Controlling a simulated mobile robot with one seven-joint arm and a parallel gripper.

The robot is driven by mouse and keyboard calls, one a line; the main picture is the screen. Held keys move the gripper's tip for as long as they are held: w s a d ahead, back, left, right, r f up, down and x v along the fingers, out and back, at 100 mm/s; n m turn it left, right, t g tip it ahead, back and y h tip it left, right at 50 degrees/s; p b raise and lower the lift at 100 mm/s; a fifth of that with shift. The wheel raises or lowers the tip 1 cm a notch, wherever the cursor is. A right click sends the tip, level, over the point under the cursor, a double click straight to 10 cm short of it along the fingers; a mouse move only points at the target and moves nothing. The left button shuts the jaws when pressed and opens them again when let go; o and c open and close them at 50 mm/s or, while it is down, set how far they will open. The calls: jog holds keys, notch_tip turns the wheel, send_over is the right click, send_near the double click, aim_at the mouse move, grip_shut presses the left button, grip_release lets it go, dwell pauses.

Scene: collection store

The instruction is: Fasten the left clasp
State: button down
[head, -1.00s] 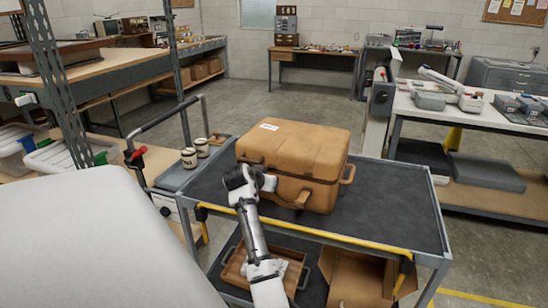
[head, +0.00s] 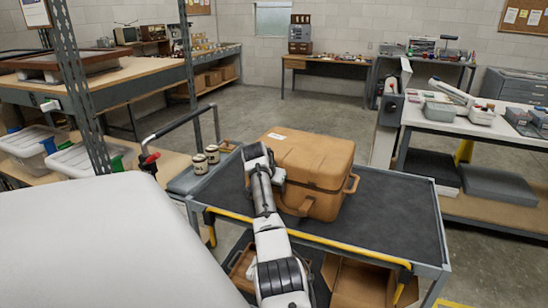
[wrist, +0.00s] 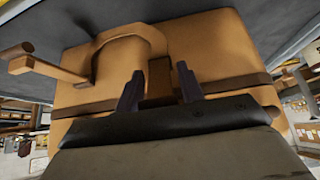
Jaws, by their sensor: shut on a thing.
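A tan-brown case (head: 310,165) with rounded corners sits closed-looking on the cart top. My gripper (wrist: 160,88) is at the left part of its front face, its two dark fingers on either side of the left clasp (wrist: 160,72). The fingers are shut on this clasp, which is dark and partly hidden by them. The wrist view is upside down, with the cart top above. There the curved carrying handle (wrist: 132,38) is beside my gripper, and a lever-like clasp (wrist: 42,66) sticks out from the face further left. In the head view my arm hides the left clasp.
The cart top (head: 395,220) is clear right of the case. Two small jars (head: 206,160) stand to its left near the push handle. A wooden tray and a cardboard box (head: 365,285) are on the lower shelf.

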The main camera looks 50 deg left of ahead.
jog(key=shift+w+a+r+g+h, duration=0.2)
jog(key=shift+g+h, duration=0.1)
jog(key=shift+g, duration=0.2)
dwell(0.7)
